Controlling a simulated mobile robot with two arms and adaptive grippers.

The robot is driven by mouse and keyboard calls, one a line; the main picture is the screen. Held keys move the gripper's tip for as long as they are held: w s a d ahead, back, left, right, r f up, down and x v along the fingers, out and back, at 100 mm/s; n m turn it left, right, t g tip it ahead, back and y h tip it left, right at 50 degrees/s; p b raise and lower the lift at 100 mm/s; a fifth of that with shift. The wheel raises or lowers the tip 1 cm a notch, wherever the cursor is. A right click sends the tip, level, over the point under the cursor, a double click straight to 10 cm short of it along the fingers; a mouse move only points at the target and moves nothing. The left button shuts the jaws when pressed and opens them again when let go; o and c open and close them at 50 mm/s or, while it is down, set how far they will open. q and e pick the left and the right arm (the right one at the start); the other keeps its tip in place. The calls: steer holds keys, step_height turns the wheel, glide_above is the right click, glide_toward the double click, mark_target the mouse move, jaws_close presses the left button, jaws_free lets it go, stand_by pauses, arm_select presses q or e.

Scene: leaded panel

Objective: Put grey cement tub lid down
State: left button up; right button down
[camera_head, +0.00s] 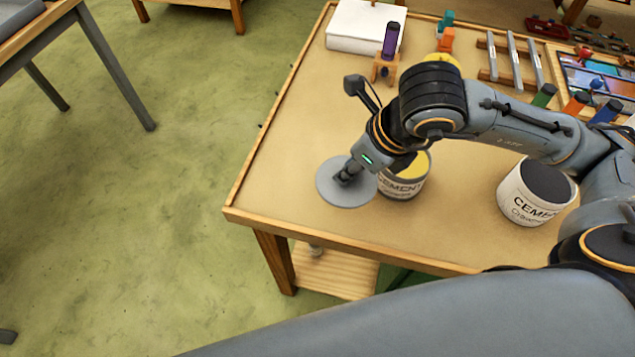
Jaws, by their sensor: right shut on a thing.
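The grey cement tub lid (344,193) is a round flat disc near the table's left front corner. My right gripper (346,178) is shut on it from above. I cannot tell whether the lid touches the table or is just above it. An open cement tub (404,184) with yellow inside stands right beside the lid, partly hidden by my right wrist. A second cement tub (532,195) with a dark grey top stands further right. My left gripper is not in view.
The wooden table (262,193) has a raised rim. A white block (364,27) and a purple-handled tool (391,40) in a wooden stand are at the back. Grey bars (513,60) and a coloured glass panel (597,80) lie back right. The left front tabletop is clear.

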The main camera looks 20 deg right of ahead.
mark_target(318, 172)
steer(key=shift+w+a+f+b, duration=0.25)
steer(key=shift+w+f+b, duration=0.25)
steer(key=shift+b, duration=0.6)
steer(key=shift+w+a+r+p, duration=0.15)
steer(key=shift+w+a+p, duration=0.2)
steer(key=shift+w+p, duration=0.35)
steer(key=w+f, duration=0.1)
steer(key=f, duration=0.1)
steer(key=w+a+f+p, duration=0.1)
steer(key=w+f, duration=0.1)
steer(key=w+a+f, duration=0.1)
steer(key=f, duration=0.1)
steer(key=shift+w, duration=0.35)
step_height(318, 172, down, 3)
steer(key=shift+w+a+f+p, duration=0.15)
steer(key=shift+p, duration=0.7)
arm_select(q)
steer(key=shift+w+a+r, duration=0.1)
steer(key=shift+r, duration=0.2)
arm_select(e)
steer(key=shift+f, duration=0.2)
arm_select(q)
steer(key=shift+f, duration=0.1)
arm_select(e)
steer(key=c, duration=1.1)
jaws_free()
